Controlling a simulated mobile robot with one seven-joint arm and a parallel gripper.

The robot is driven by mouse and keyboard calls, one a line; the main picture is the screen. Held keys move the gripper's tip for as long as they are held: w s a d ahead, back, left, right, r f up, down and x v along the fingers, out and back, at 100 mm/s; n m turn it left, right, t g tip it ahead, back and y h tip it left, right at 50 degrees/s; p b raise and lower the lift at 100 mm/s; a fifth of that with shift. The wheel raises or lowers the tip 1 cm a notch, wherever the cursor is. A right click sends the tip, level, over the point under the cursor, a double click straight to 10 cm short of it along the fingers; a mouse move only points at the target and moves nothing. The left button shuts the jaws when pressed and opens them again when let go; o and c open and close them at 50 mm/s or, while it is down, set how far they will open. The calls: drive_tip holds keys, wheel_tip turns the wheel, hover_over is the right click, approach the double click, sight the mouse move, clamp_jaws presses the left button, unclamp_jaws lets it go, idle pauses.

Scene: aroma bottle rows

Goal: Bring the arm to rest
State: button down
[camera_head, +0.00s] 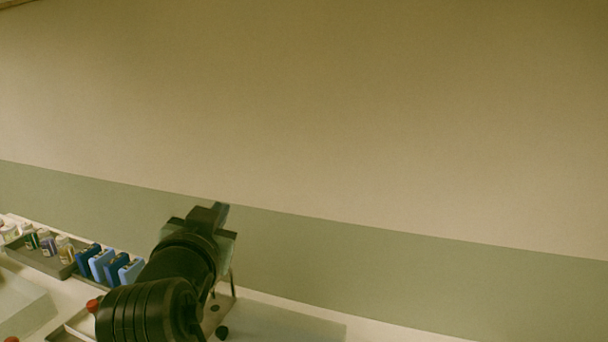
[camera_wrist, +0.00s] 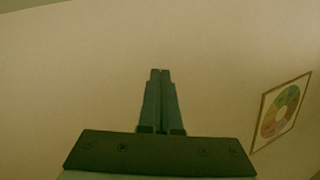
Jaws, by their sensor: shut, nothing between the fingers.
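My gripper (camera_wrist: 160,73) shows in the wrist view with its two dark fingers together and nothing between them. It points at a plain pale wall. In the head view my gripper (camera_head: 217,214) is at the end of my dark arm, raised above the counter at the lower middle. Its fingertips are seen against the green wall band and touch nothing. My arm hides part of the counter behind it.
Several small bottles (camera_head: 47,243) stand in a dark tray at the left, beside several blue boxes (camera_head: 103,263). Red-topped items (camera_head: 94,305) are near my arm. A pale mat (camera_head: 290,327) lies at right. A framed colour wheel (camera_wrist: 281,111) hangs on the wall.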

drive_tip(key=s+d+r+n+t, duration=0.1)
drive_tip(key=s+d+r+t, duration=0.4)
drive_tip(key=s+r, duration=0.5)
drive_tip(key=s+d+r+n+t, duration=0.1)
drive_tip(key=s+d+r+t, duration=0.4)
drive_tip(key=r, duration=0.9)
drive_tip(key=s+d, duration=0.3)
drive_tip(key=s, duration=0.2)
drive_tip(key=shift+s+t+h, duration=0.35)
drive_tip(key=shift+t+h, duration=0.05)
drive_tip(key=shift+d+r, duration=0.1)
drive_tip(key=shift+d, duration=0.05)
